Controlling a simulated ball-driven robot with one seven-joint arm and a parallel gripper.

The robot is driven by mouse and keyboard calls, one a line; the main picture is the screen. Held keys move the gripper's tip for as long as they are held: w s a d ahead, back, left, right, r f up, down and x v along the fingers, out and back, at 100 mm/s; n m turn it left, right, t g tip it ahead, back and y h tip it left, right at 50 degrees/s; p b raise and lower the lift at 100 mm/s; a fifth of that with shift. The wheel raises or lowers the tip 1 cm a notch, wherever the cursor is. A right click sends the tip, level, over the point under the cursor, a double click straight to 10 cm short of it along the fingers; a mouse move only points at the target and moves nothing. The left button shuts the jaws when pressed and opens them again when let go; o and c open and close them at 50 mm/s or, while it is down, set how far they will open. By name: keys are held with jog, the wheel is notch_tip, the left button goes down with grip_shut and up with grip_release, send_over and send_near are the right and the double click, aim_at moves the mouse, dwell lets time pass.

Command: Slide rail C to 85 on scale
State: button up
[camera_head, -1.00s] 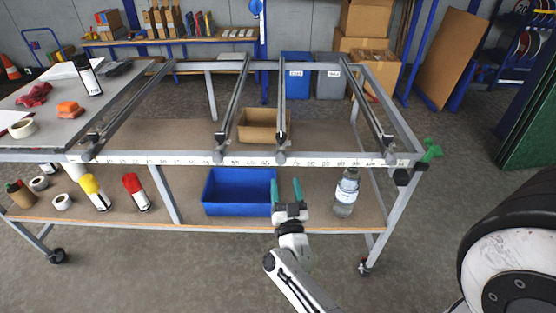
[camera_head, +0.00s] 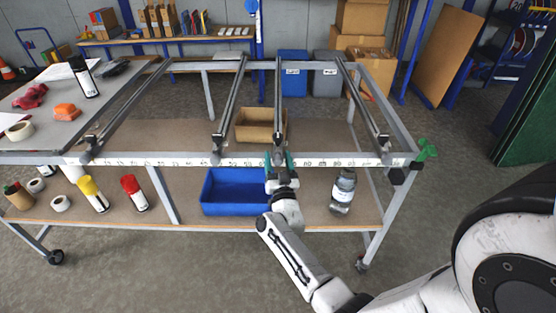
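The steel frame table carries several rails running front to back. The third rail from the left (camera_head: 278,95), in the place of rail C, ends in a grey slider on the white scale strip (camera_head: 180,161) along the front bar. My gripper (camera_head: 279,159) is at that front end, its two green fingers spread, one on each side of the slider. I cannot tell whether they touch it. My wrist covers part of the scale there, and the numbers are too small to read surely. The fourth rail (camera_head: 366,110) stands to the right, with bare scale between the two.
The second rail (camera_head: 230,100) stands to the left of my gripper. On the lower shelf are a blue bin (camera_head: 232,192), a clear bottle (camera_head: 343,191) and a cardboard box (camera_head: 253,133).

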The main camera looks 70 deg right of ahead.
grip_shut()
dwell(0.3)
